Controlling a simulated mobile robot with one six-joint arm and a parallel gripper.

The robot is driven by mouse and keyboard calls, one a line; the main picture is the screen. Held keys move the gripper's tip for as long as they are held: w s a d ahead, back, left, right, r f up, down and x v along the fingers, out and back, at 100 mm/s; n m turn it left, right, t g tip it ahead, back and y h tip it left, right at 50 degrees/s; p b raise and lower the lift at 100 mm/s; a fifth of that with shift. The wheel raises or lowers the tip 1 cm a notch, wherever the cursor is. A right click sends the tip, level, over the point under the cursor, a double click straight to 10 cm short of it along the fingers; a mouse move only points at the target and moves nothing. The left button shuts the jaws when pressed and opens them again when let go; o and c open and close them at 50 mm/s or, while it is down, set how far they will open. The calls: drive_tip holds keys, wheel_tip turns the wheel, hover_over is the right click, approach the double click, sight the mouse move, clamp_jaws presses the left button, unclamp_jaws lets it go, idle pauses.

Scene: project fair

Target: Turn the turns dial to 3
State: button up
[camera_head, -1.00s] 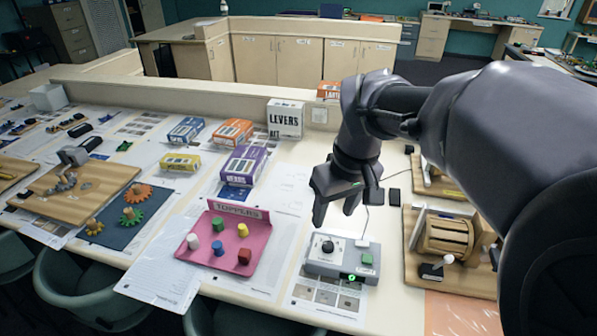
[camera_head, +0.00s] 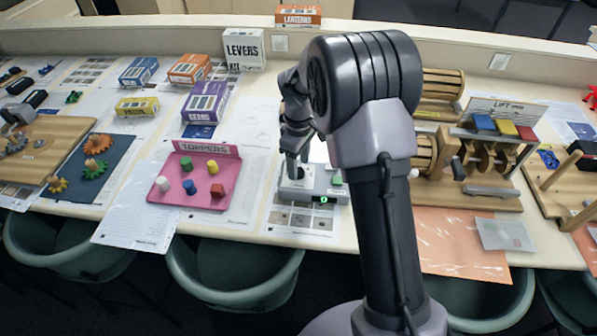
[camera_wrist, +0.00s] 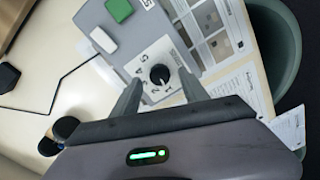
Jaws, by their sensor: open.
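The turns dial (camera_wrist: 160,75) is a round black knob with a white mark, on a grey box (camera_head: 325,187) with printed numbers around it. In the wrist view the mark seems to point toward the 1, though it is small. My gripper (camera_wrist: 159,78) is open, with one finger on each side of the dial and a gap visible. In the head view my gripper (camera_head: 293,172) is lowered over the left part of the box and hides the dial. The green display (camera_head: 323,199) on the box front appears to read 0.
A green button (camera_wrist: 118,10) and a white block (camera_wrist: 103,40) are on the box. A pink tray (camera_head: 207,203) with several coloured pegs stands to the left. A wooden lift model (camera_head: 480,185) stands to the right. A cable runs behind the box.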

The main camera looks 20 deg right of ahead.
drive_tip(key=shift+f, duration=0.95)
clamp_jaws()
